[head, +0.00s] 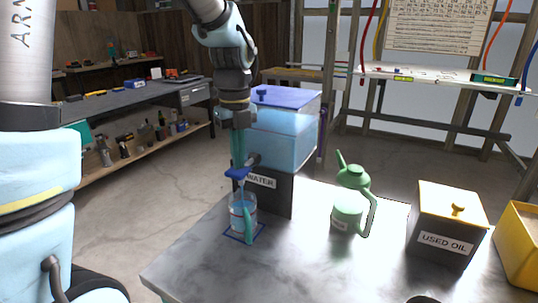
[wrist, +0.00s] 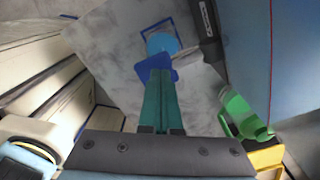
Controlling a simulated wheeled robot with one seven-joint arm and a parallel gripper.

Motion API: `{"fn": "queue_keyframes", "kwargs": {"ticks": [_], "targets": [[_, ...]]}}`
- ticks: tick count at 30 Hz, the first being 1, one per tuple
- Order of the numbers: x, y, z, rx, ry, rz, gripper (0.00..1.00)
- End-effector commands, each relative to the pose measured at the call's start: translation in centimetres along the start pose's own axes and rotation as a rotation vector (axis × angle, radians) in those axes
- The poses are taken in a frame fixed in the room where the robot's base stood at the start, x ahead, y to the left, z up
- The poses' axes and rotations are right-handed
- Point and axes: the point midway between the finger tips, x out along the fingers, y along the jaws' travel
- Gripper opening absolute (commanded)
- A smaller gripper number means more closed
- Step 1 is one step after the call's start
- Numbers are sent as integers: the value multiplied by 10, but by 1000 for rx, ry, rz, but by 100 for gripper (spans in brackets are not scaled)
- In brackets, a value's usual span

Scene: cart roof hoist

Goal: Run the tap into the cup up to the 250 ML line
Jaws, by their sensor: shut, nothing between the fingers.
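The clear cup (head: 236,222) with a green handle stands upright on a blue-outlined square on the bench, under the tap. Bluish water shows in it; its marks and the level against them are too small to read. The blue tap lever (head: 238,173) sits at the front of the water tank (head: 285,135). A thin pale streak seems to run from the tap into the cup. My gripper (head: 238,163) is shut and empty, its green fingertips pointing down at the lever. In the wrist view the fingertips (wrist: 160,74) overlap the lever (wrist: 153,68); contact is unclear.
A green oil can (head: 348,213) and a black, yellow-topped used oil box (head: 440,235) stand on the bench (head: 300,262) to the right. A yellow bin (head: 518,245) is at the right edge. The front of the bench is clear.

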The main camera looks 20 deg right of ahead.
Motion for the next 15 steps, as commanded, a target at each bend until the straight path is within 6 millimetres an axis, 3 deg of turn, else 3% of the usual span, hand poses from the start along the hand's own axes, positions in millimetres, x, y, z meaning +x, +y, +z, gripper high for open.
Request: {"fn": "queue_keyframes", "kwargs": {"ticks": [10, 15], "targets": [[-2, 0, 0, 0, 0, 0, 0], [-20, 0, 0, -1, 0, 0, 0]]}}
